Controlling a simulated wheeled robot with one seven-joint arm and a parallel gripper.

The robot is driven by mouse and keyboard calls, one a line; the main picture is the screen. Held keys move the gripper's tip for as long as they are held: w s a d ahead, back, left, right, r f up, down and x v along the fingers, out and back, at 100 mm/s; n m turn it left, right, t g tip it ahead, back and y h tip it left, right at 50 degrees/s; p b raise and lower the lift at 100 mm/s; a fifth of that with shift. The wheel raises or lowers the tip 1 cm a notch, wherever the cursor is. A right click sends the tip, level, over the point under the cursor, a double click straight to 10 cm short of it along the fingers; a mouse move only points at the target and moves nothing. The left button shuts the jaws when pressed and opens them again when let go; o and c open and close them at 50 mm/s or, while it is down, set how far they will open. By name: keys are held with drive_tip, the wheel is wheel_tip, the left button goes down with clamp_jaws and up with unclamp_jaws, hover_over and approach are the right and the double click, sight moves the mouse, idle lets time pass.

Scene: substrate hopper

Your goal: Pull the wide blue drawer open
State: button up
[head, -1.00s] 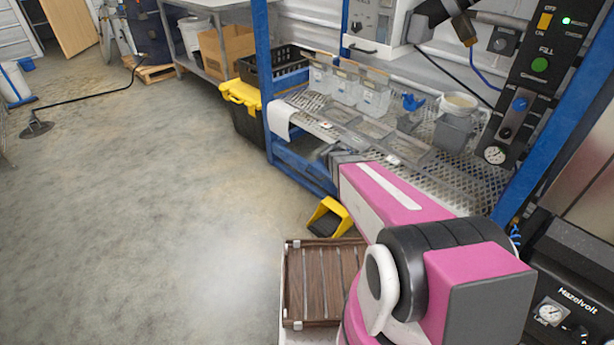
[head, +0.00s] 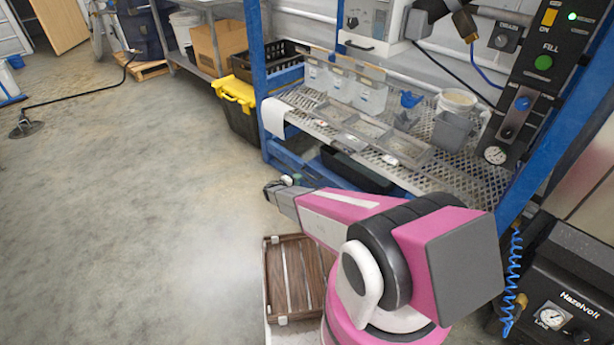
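A blue surface (head: 287,154), likely part of the wide blue drawer, shows low in the blue-framed rack, under the mesh shelf. My arm hides much of this area, and I cannot tell how far the drawer is open. My gripper (head: 272,188) is at the far end of my pink arm, just left of and in front of the rack's lower part. It is small and seen from behind, apart from the blue surface in the picture. Whether its fingers are open or shut does not show.
The mesh shelf (head: 455,172) above holds clear bins, shallow trays and a grey jug (head: 452,130). A black tote with a yellow lid (head: 235,92) stands left of the rack. A brown slatted crate (head: 287,285) is below my arm.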

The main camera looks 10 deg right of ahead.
sight(308, 175)
drive_tip(key=x, duration=0.8)
drive_tip(key=shift+w+d, duration=0.2)
drive_tip(key=shift+d, duration=0.15)
clamp_jaws()
